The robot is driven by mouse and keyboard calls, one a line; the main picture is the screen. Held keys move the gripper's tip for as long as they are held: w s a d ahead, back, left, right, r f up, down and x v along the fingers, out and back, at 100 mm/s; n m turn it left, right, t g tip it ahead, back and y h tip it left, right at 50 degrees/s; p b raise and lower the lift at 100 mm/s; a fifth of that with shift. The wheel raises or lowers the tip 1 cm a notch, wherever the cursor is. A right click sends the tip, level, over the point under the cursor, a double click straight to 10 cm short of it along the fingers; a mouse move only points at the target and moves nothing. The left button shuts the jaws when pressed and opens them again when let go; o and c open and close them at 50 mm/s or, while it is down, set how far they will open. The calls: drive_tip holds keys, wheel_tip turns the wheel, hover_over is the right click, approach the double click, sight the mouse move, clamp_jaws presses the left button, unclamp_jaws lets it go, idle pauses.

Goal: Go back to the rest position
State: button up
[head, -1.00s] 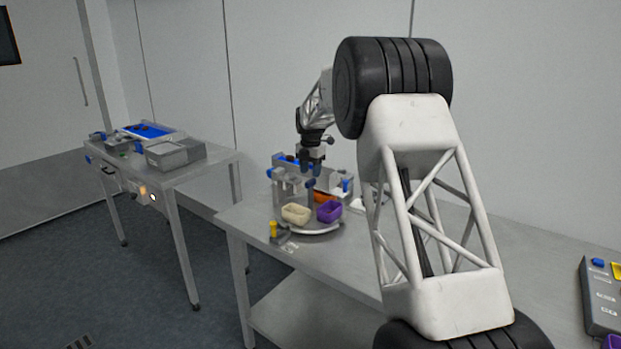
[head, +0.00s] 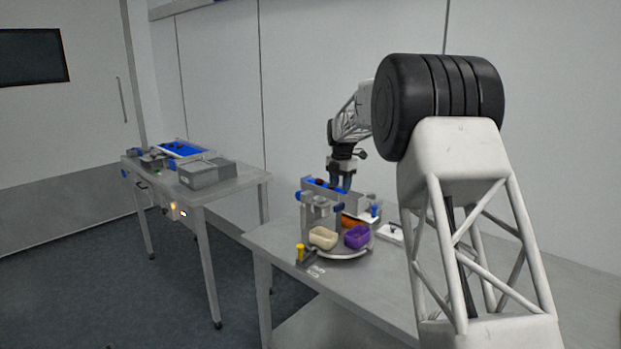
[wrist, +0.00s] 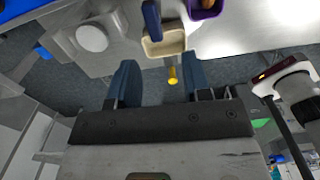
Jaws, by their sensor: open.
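My gripper (head: 341,185) hangs fingers-down over the grading station at the back of the near table, close above its blue-topped tray (head: 325,188). In the wrist view its two blue fingers (wrist: 156,85) stand well apart, with nothing between them. A cream bin (wrist: 165,44) shows beyond the fingertips, with a blue bar across part of it. The same cream bin (head: 322,238) sits beside a purple bin (head: 357,237) on a round plate in the head view. An orange bin (head: 350,221) is partly hidden behind them.
A yellow-topped post (head: 300,252) stands at the near table's left edge. A second table (head: 225,187) at the left holds a grey box (head: 207,173) and a blue tray (head: 182,149). The near table's front (head: 375,285) is bare.

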drive_tip(key=s+d+r+m, duration=0.1)
drive_tip(key=s+r+m, duration=0.35)
drive_tip(key=s, duration=0.75)
drive_tip(key=s+r+m+t, duration=0.1)
drive_tip(key=s+r+m, duration=0.3)
drive_tip(key=s, duration=0.7)
drive_tip(key=s+d+r+m, duration=0.1)
drive_tip(key=s+r+m, duration=0.3)
drive_tip(key=s, duration=0.8)
drive_tip(key=s+f+m, duration=0.3)
drive_tip(key=s+m, duration=0.1)
drive_tip(key=s, duration=0.7)
drive_tip(key=s+f+m+t, duration=0.1)
drive_tip(key=s+f+m, duration=0.3)
drive_tip(key=s, duration=0.7)
drive_tip(key=s+f+m, duration=0.4)
drive_tip(key=s+m, duration=0.2)
drive_tip(key=s, duration=0.6)
drive_tip(key=shift+d+f+t, duration=0.2)
drive_tip(key=shift+d+t, duration=0.1)
drive_tip(key=shift+d, duration=0.1)
drive_tip(key=shift+w+r, duration=0.1)
drive_tip(key=shift+w, duration=0.1)
